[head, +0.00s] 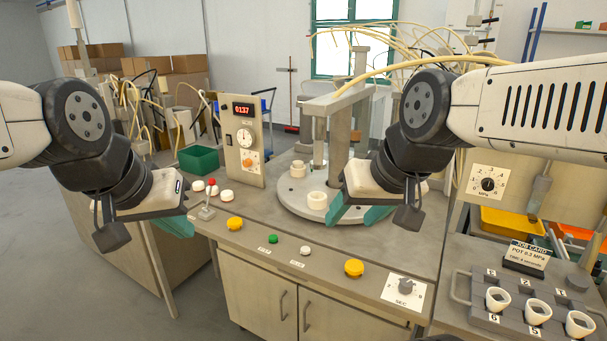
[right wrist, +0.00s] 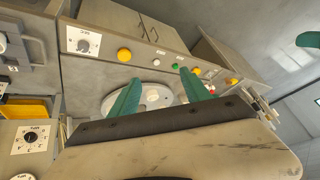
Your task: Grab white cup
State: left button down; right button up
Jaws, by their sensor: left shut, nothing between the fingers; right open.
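A white cup-like piece (head: 317,200) stands on the front of the round grey turntable (head: 288,202). A second pale piece (head: 297,169) stands further back on it. In the right wrist view a pale round piece (right wrist: 152,97) shows between my fingers on the turntable (right wrist: 110,103). My right gripper (head: 356,211) is open, its teal fingers above the turntable's front right, right of the front piece. My left gripper (head: 178,226) is shut and empty near the bench's left front edge. White cups (head: 498,299) (head: 538,312) (head: 579,324) also sit in a grey rack at lower right.
A dial panel (head: 243,140) reading 0137 stands behind the bench's left side. Small white pieces (head: 227,196) and a red-tipped lever (head: 209,200) are near my left gripper. Yellow and green buttons line the front. A post and press frame rise behind the turntable.

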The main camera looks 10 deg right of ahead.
aim_at(298, 168)
jog(key=i+j, duration=0.3)
jog(key=j, duration=0.2)
jog(key=i+j, duration=0.3)
jog(key=j, duration=0.15)
jog(key=i+j+u, duration=0.1)
jog(key=i+j, duration=0.2)
jog(key=j, duration=0.2)
jog(key=i, duration=0.7)
